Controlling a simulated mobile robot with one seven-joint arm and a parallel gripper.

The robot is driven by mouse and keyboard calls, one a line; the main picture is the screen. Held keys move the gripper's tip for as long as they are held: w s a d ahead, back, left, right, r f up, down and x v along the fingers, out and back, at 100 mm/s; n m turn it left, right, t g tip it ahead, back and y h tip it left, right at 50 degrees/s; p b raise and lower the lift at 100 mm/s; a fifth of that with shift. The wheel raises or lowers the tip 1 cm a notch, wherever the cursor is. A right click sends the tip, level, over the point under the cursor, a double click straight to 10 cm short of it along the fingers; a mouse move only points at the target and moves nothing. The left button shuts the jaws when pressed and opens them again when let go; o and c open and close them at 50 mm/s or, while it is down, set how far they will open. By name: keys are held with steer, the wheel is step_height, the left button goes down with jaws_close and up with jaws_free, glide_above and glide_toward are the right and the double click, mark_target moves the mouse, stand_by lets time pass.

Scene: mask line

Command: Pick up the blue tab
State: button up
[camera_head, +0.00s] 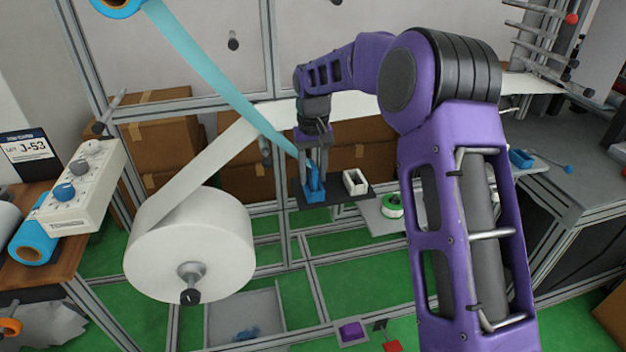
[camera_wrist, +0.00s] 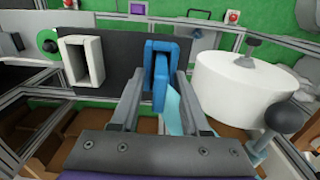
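The blue tab (camera_head: 313,174) stands upright at a blue holder (camera_head: 315,196) on a small dark shelf. In the wrist view the tab (camera_wrist: 160,88) rises between my two fingers, in front of the blue holder (camera_wrist: 176,48). My gripper (camera_head: 316,165) points down over the holder. In the wrist view my gripper (camera_wrist: 160,76) has its fingers apart, one on each side of the tab, with visible gaps. The tab's lower end is hidden in the holder.
A white open frame (camera_head: 355,182) stands beside the holder on the dark shelf (camera_head: 345,197). A teal strip (camera_head: 215,75) runs down close to my gripper. A large white roll (camera_head: 190,240) is at left. A green-and-white spool (camera_head: 391,206) lies to the right.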

jaws_close()
steer(key=shift+r, duration=0.1)
